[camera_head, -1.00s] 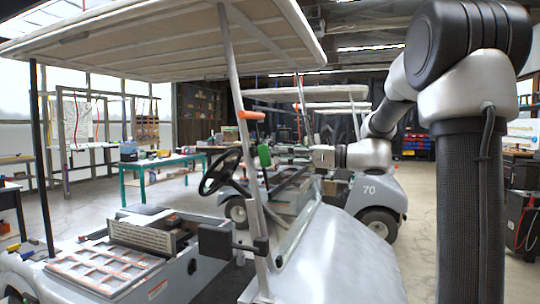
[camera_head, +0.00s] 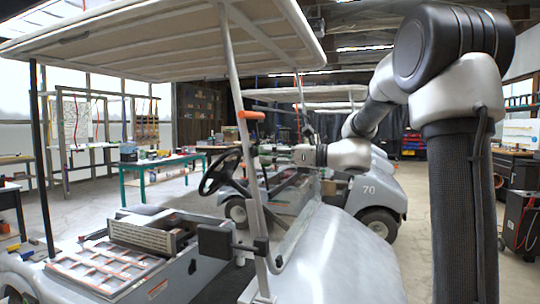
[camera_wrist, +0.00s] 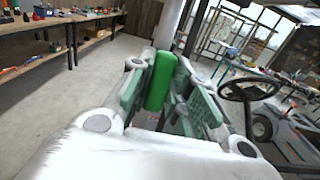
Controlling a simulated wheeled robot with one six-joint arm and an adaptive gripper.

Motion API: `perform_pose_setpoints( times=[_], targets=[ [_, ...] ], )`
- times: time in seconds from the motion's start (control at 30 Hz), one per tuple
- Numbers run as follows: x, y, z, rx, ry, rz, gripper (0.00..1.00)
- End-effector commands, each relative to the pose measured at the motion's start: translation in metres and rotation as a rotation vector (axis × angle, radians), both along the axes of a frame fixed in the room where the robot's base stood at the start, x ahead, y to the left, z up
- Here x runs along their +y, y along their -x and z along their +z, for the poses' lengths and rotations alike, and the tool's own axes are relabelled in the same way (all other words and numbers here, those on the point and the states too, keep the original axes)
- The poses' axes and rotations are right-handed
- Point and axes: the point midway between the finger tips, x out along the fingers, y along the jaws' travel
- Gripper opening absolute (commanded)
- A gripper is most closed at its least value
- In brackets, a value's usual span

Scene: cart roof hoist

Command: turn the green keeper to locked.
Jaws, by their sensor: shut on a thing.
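The green keeper (camera_wrist: 160,82) shows in the wrist view as an upright, rounded green bar between my two finger pads. My gripper (camera_wrist: 169,92) is shut on it. A pale roof post (camera_wrist: 168,22) runs up just behind the keeper. In the head view my gripper (camera_head: 262,150) reaches left to the cart's slanted front roof post (camera_head: 235,85), below an orange handle (camera_head: 250,115). There the keeper is mostly hidden by the gripper, and I cannot read whether it is at locked.
The steering wheel (camera_head: 220,171) is just left of the gripper, and a black mirror (camera_head: 215,241) is below. The cart roof (camera_head: 170,45) overhangs above. Another cart (camera_head: 372,195) stands behind. A green-framed table (camera_head: 150,162) is farther back left.

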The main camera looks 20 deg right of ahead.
Motion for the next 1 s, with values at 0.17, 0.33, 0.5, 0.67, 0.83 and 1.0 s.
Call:
perform_pose_setpoints(
  times=[0.17,0.33,0.5,0.67,0.83,1.0],
  targets=[
    [-0.0004,-0.0002,-0.0002,-0.013,0.011,0.003,0.00],
    [-0.0011,-0.0010,-0.0003,-0.061,0.045,0.015,0.00],
    [-0.0021,-0.0026,-0.0001,-0.151,0.110,0.038,0.00],
    [-0.0031,-0.0039,0.0007,-0.265,0.194,0.068,0.00],
    [-0.0042,-0.0058,0.0013,-0.393,0.287,0.101,0.00],
    [-0.0050,-0.0074,0.0025,-0.523,0.381,0.134,0.00]
  ],
)
